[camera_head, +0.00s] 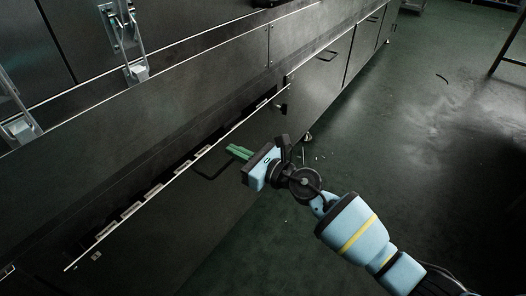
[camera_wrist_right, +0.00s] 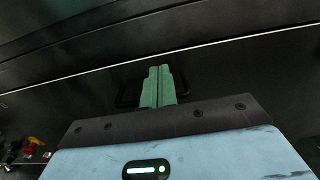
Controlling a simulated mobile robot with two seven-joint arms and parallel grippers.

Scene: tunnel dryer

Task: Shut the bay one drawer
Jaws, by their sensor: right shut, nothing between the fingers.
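The bay one drawer (camera_head: 185,215) is a long dark front with a pale top edge, low on the dryer's side. It stands out a little from the dryer, and a narrow dark gap with pale pieces shows behind its edge. Its black handle (camera_head: 207,174) is near the middle of the front. My right gripper (camera_head: 239,152) has its green fingers shut and empty, pointing at the drawer front beside the handle. In the right wrist view the shut fingers (camera_wrist_right: 158,88) are in front of the handle, below the pale edge; I cannot tell whether they touch. My left gripper is out of view.
The dryer's dark body (camera_head: 150,120) runs diagonally above the drawer, with metal latches (camera_head: 125,40) on top. Another front with a handle (camera_head: 326,55) lies farther along. The green floor (camera_head: 400,130) to the right is mostly open, with small debris near the dryer.

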